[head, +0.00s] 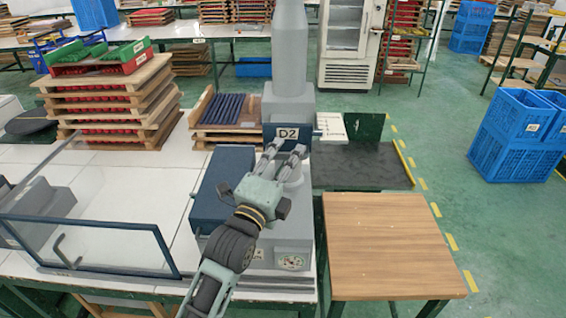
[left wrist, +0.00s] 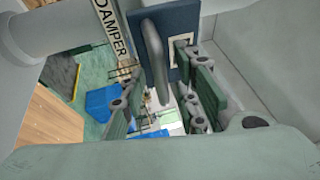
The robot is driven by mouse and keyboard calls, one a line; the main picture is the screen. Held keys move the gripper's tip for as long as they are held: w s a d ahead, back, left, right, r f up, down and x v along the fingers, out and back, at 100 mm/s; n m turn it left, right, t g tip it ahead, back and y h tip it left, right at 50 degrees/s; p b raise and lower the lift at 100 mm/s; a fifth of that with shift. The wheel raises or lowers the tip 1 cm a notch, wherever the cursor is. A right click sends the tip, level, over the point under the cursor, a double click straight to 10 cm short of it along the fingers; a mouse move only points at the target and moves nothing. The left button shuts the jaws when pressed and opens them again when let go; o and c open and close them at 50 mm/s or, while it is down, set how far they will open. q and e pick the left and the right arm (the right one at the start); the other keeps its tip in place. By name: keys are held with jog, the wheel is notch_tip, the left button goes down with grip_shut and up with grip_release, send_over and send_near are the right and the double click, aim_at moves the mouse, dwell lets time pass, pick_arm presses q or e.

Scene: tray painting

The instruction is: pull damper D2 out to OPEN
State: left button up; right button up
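Damper D2 shows in the head view as a dark blue plate (head: 271,130) with a white "D2" label, low on the grey duct column. In the left wrist view the blue plate (left wrist: 178,22) carries a grey bar handle (left wrist: 151,50). My left gripper (head: 286,149) is just in front of the plate, its fingers spread. In the left wrist view the open fingers (left wrist: 165,95) lie on either side of the handle's line, with a gap visible; I cannot tell if either touches it. The gripper hides the handle in the head view. My right gripper is not in view.
A strip lettered "DAMPER" (left wrist: 112,38) runs beside the plate. Grey machine housing stands below the gripper. A wooden table (head: 385,240) is at right, a dark mat (head: 360,165) behind it. Stacked wooden trays (head: 105,105) stand at left. Blue crates (head: 515,135) stand on open floor.

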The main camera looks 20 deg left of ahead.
pick_arm(q)
jog(key=v, duration=1.2)
jog(key=shift+f, duration=0.1)
